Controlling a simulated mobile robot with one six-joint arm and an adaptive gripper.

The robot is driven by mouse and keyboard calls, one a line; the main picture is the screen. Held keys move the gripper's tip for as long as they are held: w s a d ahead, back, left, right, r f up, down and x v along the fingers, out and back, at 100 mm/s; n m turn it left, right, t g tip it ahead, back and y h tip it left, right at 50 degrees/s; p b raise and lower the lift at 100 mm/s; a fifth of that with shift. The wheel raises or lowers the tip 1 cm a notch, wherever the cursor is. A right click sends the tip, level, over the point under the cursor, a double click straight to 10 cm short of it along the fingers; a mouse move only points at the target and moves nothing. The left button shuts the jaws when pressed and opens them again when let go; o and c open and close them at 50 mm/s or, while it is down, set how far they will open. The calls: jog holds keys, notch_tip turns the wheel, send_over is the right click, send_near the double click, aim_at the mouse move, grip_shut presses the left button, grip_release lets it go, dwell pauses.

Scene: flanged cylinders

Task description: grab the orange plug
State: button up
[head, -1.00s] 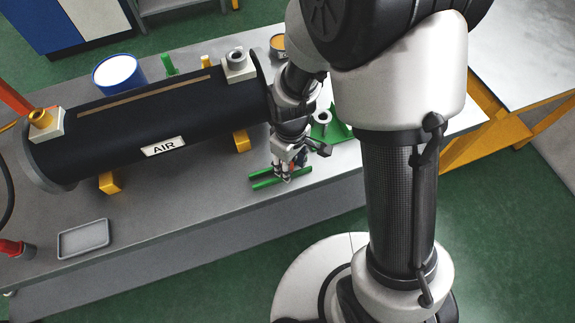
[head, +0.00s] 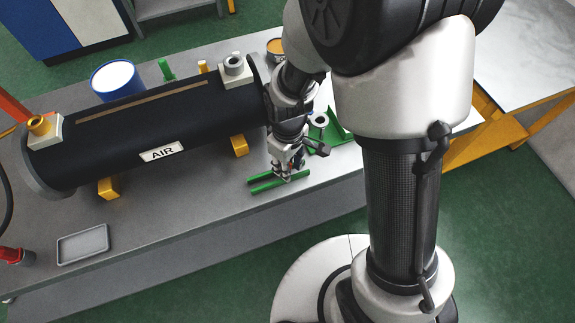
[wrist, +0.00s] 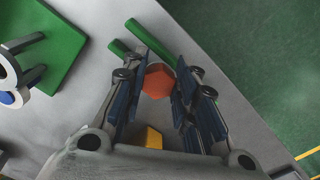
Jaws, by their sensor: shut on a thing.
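The orange plug (wrist: 158,81) shows in the wrist view as an orange-red, angular piece between my fingertips. My gripper (wrist: 160,85) is shut on it, with a finger on each side. In the head view my gripper (head: 284,172) points down at the green rails (head: 267,184) near the table's front edge. The plug is too small and covered to make out in the head view. In the wrist view a green rail (wrist: 150,42) passes close beyond the fingers. I cannot tell whether the plug touches the rails.
A black cylinder labelled AIR (head: 150,130) lies on yellow supports to the left of my gripper. A green stand (head: 330,130) with a grey ring is just behind and right. A grey tray (head: 82,244) sits at the front left. The table between tray and rails is clear.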

notch_tip(320, 180, up, 18)
jog(key=p, duration=0.5)
jog(key=shift+r+p, duration=0.25)
jog(key=shift+p, duration=0.05)
